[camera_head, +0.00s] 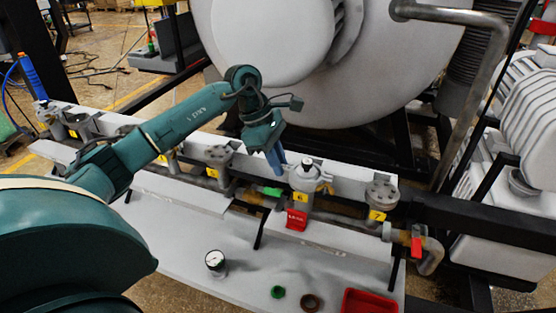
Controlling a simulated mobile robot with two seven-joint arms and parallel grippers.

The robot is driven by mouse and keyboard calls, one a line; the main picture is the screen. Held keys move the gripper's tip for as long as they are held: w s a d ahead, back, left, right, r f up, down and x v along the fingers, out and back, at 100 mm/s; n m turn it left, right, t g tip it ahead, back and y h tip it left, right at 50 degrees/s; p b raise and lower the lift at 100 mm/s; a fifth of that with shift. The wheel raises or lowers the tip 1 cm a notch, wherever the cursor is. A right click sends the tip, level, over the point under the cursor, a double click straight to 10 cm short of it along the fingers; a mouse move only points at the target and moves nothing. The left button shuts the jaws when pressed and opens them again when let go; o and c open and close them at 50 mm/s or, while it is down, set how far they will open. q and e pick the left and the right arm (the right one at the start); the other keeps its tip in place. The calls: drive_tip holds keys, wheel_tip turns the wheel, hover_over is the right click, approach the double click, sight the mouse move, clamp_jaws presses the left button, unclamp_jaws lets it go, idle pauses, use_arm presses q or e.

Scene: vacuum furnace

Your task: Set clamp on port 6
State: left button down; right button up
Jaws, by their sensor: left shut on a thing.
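Port 6 (301,200), with a yellow number label and a red tag (296,220) below it, stands on the rail right of centre. A light grey clamp (305,178) sits at the port's top flange. A small dark-topped fitting shows above it. My left gripper (281,171) reaches down from the upper left, its blue fingers at the clamp's left side. It is shut on what looks like the clamp; the fingertips' contact is partly hidden. I cannot tell whether the clamp is fully closed around the flange. My right gripper is not in view.
Port 7 (381,195) stands to the right, with a red-handled valve (417,247) beyond it. A gauge (215,261), a green ring (278,292), a brown ring (311,302) and a red tray (369,303) are on the bench (180,235). The large furnace vessel (380,100) rises behind.

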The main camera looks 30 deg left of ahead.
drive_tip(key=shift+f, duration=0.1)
use_arm(q)
drive_tip(key=c, duration=1.3)
unclamp_jaws()
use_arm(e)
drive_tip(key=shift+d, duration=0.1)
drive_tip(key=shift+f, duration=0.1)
use_arm(q)
drive_tip(key=b+v, duration=0.1)
drive_tip(key=v, duration=1.2)
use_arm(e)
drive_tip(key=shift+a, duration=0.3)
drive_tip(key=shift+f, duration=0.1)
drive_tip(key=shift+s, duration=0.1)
